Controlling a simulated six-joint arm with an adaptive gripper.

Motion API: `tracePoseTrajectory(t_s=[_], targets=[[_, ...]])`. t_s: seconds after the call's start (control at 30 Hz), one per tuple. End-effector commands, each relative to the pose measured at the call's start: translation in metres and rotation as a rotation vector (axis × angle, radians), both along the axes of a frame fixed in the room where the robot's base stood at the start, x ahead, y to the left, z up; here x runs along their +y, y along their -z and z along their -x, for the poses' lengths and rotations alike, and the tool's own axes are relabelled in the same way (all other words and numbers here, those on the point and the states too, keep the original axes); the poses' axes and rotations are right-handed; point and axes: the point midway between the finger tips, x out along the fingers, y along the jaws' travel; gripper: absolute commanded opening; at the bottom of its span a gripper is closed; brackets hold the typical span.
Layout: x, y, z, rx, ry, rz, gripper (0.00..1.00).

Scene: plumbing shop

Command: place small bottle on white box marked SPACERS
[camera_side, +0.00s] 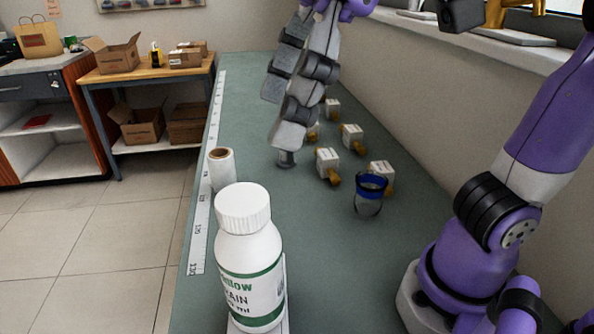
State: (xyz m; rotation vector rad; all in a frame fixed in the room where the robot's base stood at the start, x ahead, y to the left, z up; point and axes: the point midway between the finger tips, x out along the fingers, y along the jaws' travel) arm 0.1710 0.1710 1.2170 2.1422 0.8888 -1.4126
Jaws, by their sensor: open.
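A white bottle (248,270) with a ribbed white cap and a green-and-white label stands upright in the near foreground. A white surface (286,298) shows in slivers around its base; I cannot tell whether it is the box, and no SPACERS marking is readable. My gripper (281,128) is open and points down over the bench, well behind the bottle and apart from it. Its fingers overlap in this side view, and nothing shows held in them.
Several small white blocks with brass fittings (327,162) stand right of my gripper. A clear cup with a blue rim (369,196) is in front of them. A white roll (221,170) stands by the measuring strip (200,236) on the left edge. The middle of the green bench (300,225) is clear.

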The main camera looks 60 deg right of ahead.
Motion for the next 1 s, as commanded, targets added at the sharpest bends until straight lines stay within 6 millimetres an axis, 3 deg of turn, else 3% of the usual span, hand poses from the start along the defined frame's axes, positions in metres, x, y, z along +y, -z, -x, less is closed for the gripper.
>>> tracePoseTrajectory(t_s=[0.13,0.23,0.37,0.5,0.6,0.7,0.83,1.0], targets=[[-0.005,-0.018,0.005,-0.002,0.001,-0.001,0.83],[-0.015,-0.014,0.0,-0.002,0.046,-0.002,0.83],[-0.05,0.023,-0.024,-0.013,0.23,-0.011,0.83],[-0.106,0.081,-0.041,-0.041,0.49,-0.026,0.83],[-0.14,0.117,-0.04,-0.062,0.641,-0.032,0.83],[-0.161,0.142,-0.035,-0.076,0.739,-0.034,0.83],[-0.171,0.155,-0.032,-0.084,0.788,-0.036,0.83],[-0.171,0.155,-0.032,-0.083,0.789,-0.035,0.83]])
